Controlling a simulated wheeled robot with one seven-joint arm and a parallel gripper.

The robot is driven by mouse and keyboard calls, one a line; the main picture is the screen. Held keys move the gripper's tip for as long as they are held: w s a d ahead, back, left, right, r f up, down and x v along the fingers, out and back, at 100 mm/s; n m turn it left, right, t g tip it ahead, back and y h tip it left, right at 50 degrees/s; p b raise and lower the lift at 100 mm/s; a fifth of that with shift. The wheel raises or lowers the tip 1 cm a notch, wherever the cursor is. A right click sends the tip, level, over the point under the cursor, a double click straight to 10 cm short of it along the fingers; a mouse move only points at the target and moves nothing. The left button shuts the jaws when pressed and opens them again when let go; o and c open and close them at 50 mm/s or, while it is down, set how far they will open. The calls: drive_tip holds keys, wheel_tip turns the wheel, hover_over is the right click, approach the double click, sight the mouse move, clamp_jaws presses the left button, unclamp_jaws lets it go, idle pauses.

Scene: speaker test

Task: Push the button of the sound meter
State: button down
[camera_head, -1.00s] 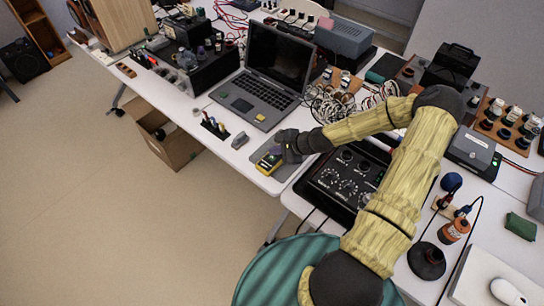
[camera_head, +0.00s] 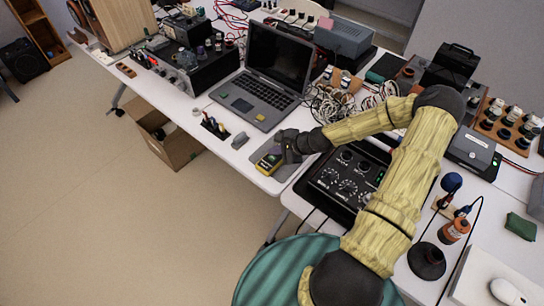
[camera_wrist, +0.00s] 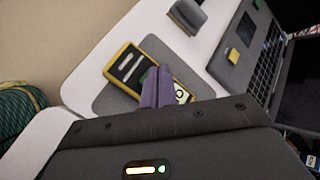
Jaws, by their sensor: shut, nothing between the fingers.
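The sound meter, a yellow and dark handheld device (camera_head: 266,164), lies on a grey mat at the corner of the white table. In the wrist view it (camera_wrist: 123,66) lies at a slant, its far part clear and a pale greenish display (camera_wrist: 183,96) showing beside my fingers. My gripper (camera_head: 279,156) is shut and empty, over the meter. In the wrist view its purple fingers (camera_wrist: 156,86) sit together and cover the meter's middle. Something green shows just beside the fingertips. I cannot tell whether the fingertips touch the meter; its button is not clearly visible.
A small grey object (camera_head: 239,140) and an open laptop (camera_head: 262,92) stand beyond the meter. A black box with dials (camera_head: 345,183) is close on the right, under my arm. Open floor lies left of the table's edge.

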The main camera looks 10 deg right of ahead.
sight(275, 158)
drive_tip(key=shift+a+f, duration=0.1)
drive_tip(key=shift+f, duration=0.35)
drive_tip(key=shift+f+b, duration=0.45)
drive_tip(key=shift+f, duration=0.05)
idle(0.9)
drive_tip(key=shift+r+p, duration=0.9)
drive_tip(key=shift+r, duration=0.05)
drive_tip(key=shift+s, duration=0.1)
wheel_tip(275, 158, up, 6)
drive_tip(key=p, duration=0.5)
